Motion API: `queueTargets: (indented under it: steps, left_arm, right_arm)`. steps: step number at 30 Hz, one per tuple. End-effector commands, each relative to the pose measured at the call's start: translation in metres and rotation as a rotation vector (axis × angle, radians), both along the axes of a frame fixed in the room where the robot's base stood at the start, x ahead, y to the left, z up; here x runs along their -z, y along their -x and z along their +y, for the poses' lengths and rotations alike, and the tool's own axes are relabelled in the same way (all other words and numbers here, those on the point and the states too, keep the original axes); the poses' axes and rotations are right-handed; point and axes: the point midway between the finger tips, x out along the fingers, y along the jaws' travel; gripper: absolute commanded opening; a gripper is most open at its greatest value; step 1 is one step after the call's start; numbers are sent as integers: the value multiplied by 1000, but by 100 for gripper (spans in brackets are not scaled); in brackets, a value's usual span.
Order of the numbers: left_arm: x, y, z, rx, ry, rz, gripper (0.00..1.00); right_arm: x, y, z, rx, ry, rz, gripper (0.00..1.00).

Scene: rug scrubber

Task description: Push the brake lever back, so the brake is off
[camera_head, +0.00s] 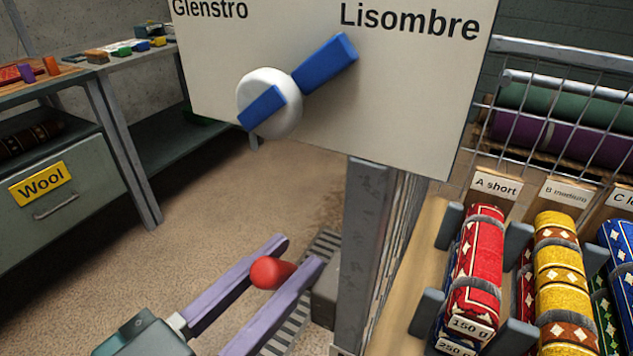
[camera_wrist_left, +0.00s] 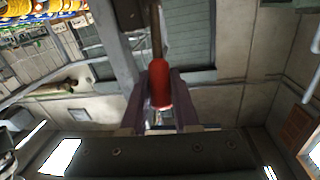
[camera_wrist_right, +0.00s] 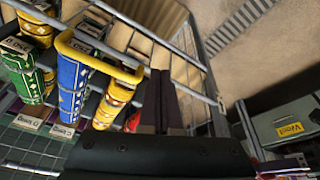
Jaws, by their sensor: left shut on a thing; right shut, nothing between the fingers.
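The brake lever's red knob (camera_head: 270,272) shows low in the middle of the head view, in front of a slatted metal grating. My left gripper (camera_head: 300,251) has its two purple fingers shut on this knob, one on each side. In the left wrist view the red knob (camera_wrist_left: 160,84) sits between the fingers (camera_wrist_left: 162,74), and a thin brownish rod runs away from it. The rod's base is hidden. My right gripper (camera_wrist_right: 160,76) shows only in the right wrist view, fingers together and empty, near a wire rack.
A sign board (camera_head: 400,110) with a white dial (camera_head: 270,103) and blue pointer hangs above my left gripper, on a grey post (camera_head: 362,230). A drawer (camera_head: 55,195) marked Wool is at the left. Open floor lies between.

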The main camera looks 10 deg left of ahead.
Motion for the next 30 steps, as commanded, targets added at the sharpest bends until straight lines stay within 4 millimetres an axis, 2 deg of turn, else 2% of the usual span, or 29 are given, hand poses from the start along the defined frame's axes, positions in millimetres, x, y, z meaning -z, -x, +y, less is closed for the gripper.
queueTargets:
  steps: [5,12,18,24,30]
  left_arm:
    - [-9,-4,-1,-1,-14,36,0]
    - [-23,-17,-5,-1,-57,171,0]
    - [-27,-31,-10,0,-106,316,0]
    - [-26,-44,-14,-1,-145,442,0]
    - [-24,-53,-17,1,-174,531,0]
  right_arm:
    - [-20,0,0,0,0,0,0]
    - [-72,0,0,0,0,0,0]
    - [-113,0,0,1,-1,-1,0]
    - [-139,0,1,2,-3,-1,0]
    - [-153,0,1,4,-5,-1,0]
